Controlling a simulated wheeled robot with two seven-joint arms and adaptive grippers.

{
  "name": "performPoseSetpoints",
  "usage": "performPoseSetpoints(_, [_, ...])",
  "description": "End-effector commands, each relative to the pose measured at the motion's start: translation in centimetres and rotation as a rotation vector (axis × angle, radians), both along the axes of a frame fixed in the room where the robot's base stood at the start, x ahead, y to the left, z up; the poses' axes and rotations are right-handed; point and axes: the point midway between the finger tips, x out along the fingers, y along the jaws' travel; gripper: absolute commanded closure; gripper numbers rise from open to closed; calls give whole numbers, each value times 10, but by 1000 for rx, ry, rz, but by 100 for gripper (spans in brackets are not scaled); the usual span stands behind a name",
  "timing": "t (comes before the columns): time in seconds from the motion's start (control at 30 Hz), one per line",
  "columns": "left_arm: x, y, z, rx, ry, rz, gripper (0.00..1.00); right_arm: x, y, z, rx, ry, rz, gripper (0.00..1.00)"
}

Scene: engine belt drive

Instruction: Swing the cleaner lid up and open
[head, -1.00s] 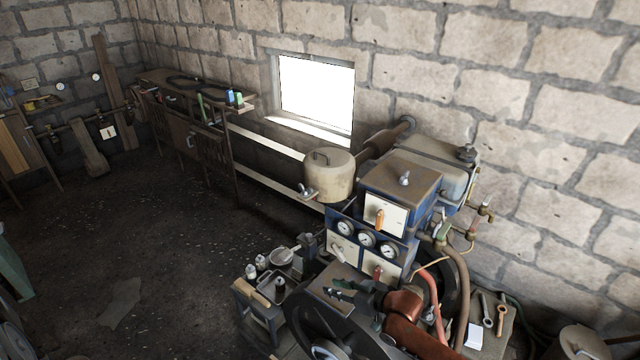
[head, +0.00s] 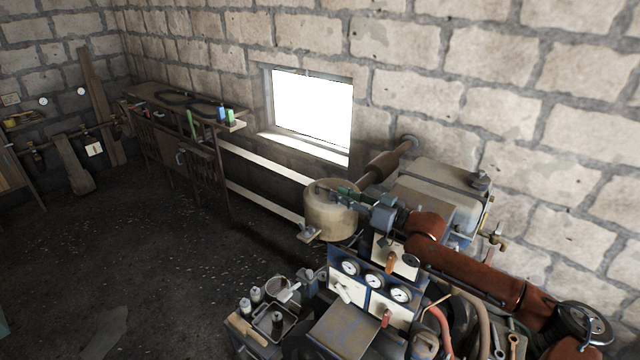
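The cleaner (head: 328,218) is a round cream canister on the left side of the engine, below the window. Its lid lies flat on top, and the lid handle is largely hidden by my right gripper. A small wing-nut clamp (head: 308,233) sticks out low at the canister's left front. My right gripper (head: 334,190) is over the lid, with its fingers pointing left across the top. The fingers are too small to tell whether they are open or shut, or whether they touch the handle.
The blue engine panel with gauges (head: 374,282) stands just below my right arm. A brown pipe (head: 384,164) runs from behind the cleaner to the wall. A small stand with bottles and a tray (head: 279,327) is at lower left.

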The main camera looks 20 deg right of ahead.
Motion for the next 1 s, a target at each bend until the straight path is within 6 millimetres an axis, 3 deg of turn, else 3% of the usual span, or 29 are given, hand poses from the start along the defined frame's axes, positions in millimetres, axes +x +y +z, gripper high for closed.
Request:
performPoseSetpoints(0.17, [5, -1, 7, -1, -6, -1, 60, 17, 16, 2, 2, 0, 2, 74])
performPoseSetpoints(0.4, [-38, 1, 13, 1, 45, 10, 60, 49, 39, -1, 1, 5, 1, 74])
performPoseSetpoints(0.47, [-42, 1, 14, 3, 50, 10, 60, 53, 41, -2, 1, 6, 1, 74])
performPoseSetpoints(0.8, [1, -1, 17, -1, -5, 1, 60, 58, 45, -4, -1, 4, 0, 74])
performPoseSetpoints(1.0, [0, 0, 16, 0, -2, 1, 60, 58, 45, -4, -1, 4, 0, 85])
